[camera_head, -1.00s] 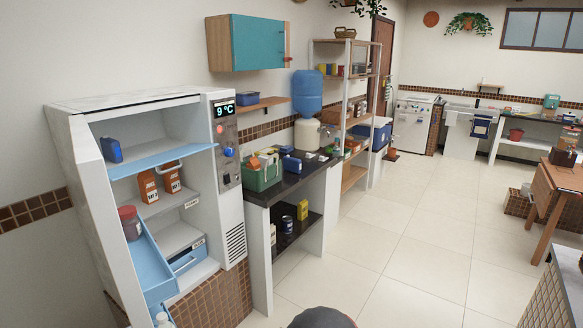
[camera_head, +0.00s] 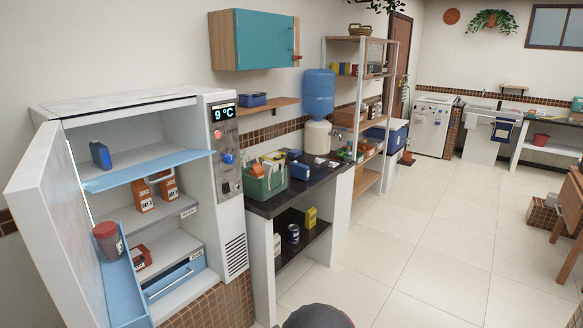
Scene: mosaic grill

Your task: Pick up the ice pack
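A small upright blue pack (camera_head: 101,154) stands at the left on the top shelf of the open fridge (camera_head: 226,170). It looks like the ice pack, but no label on it is readable. The fridge door (camera_head: 55,220) stands open on the left side, with a blue door bin (camera_head: 122,285) holding a red-lidded jar (camera_head: 107,240). My gripper is not in view. A dark rounded shape at the bottom edge seems to be part of my own body.
The fridge also holds orange cartons (camera_head: 143,196) and a blue drawer (camera_head: 175,275). To its right, a dark counter (camera_head: 315,180) carries a green crate (camera_head: 264,184) and a water dispenser (camera_head: 318,95). The tiled floor (camera_head: 420,235) to the right is clear.

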